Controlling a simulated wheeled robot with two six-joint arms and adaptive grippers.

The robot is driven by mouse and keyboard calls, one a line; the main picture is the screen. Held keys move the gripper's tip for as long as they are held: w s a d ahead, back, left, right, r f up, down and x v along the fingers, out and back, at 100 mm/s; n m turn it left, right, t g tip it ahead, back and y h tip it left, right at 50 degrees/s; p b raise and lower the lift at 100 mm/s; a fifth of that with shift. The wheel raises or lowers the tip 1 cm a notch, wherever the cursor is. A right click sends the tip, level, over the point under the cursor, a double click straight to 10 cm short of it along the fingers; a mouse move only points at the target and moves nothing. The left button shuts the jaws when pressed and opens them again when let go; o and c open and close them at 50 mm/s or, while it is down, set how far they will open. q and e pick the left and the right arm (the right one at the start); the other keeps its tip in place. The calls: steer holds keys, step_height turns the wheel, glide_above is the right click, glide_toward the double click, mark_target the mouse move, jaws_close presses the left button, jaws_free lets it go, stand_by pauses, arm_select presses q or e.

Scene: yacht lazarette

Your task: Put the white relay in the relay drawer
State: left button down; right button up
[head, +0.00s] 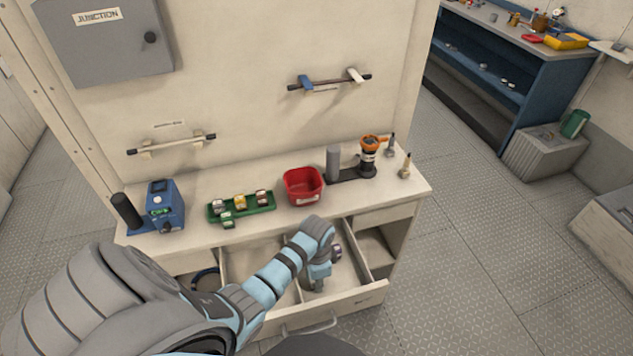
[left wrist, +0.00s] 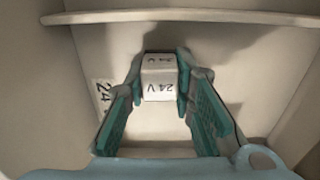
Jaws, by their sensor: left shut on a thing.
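The relay drawer (head: 318,318) is pulled open below the bench top, and a divider splits its inside. My left gripper (head: 319,286) reaches down into the right-hand compartment. In the left wrist view the gripper (left wrist: 163,85) is shut on the white relay (left wrist: 159,80), a small block marked 24 V, with a teal pad on each side. The relay is inside the drawer walls; I cannot tell whether it touches the floor. A label reading 24 (left wrist: 104,97) shows at the left of that compartment. The relay is mostly hidden in the head view. My right gripper is out of view.
On the bench stand a green tray (head: 262,209) with several small blocks, a red bin (head: 303,187), a blue device (head: 165,205), a grey cylinder (head: 333,162) and an orange-topped tool (head: 369,157). An open shelf space (head: 376,245) lies right of the drawer.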

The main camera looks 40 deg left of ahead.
arm_select(q)
steer(key=c, duration=1.4)
jaws_free()
steer(key=shift+o, duration=0.2)
step_height(320, 180, up, 12)
steer(key=p, duration=0.3)
steer(key=shift+r, duration=0.2)
